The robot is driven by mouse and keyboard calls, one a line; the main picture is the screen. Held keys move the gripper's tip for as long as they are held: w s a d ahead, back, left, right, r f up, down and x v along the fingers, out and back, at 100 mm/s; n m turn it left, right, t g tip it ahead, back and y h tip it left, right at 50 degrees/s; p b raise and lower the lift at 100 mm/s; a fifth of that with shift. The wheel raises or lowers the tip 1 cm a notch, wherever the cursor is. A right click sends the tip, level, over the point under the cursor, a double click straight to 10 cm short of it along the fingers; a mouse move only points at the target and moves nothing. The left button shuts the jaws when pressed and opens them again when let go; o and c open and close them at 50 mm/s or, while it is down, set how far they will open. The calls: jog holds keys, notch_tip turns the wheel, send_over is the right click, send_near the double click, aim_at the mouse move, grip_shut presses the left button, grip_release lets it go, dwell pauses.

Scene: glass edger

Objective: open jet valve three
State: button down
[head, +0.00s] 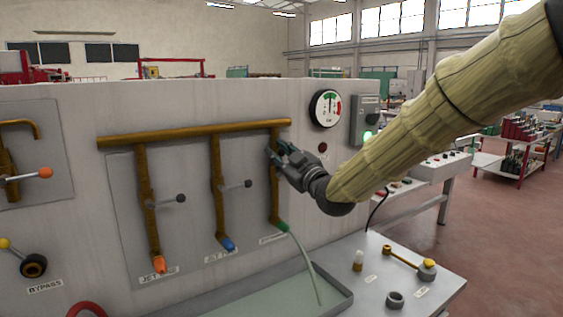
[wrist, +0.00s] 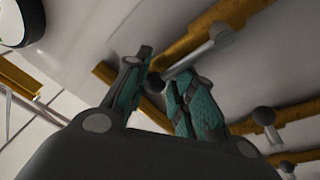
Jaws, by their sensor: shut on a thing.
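Three brass jet pipes hang from a header pipe (head: 195,133) on the grey panel. The right pipe (head: 274,190) ends in a green nozzle (head: 283,226), with a pale stream (head: 305,265) running from it down to the tray. My gripper (head: 277,152) is at this pipe and hides its valve lever in the head view. In the wrist view my gripper (wrist: 160,68) is shut on the grey valve lever (wrist: 195,60), its dark knob (wrist: 157,83) between the fingers. The other two levers (head: 170,199) (head: 238,184) point right, with orange and blue nozzles below them.
A shallow tray (head: 342,299) lies below the nozzles. A gauge (head: 326,108) and a grey box with a green light (head: 365,120) are to the right. A brass tool (head: 405,258) and small parts lie on the bench.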

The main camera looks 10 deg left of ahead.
jog(key=shift+d+f+n, duration=0.1)
jog(key=shift+f+n, duration=0.2)
jog(key=shift+f, duration=0.05)
jog(key=c, duration=1.1)
grip_release()
jog(key=shift+w, duration=0.1)
jog(key=shift+r, duration=0.25)
jog(key=v, duration=1.2)
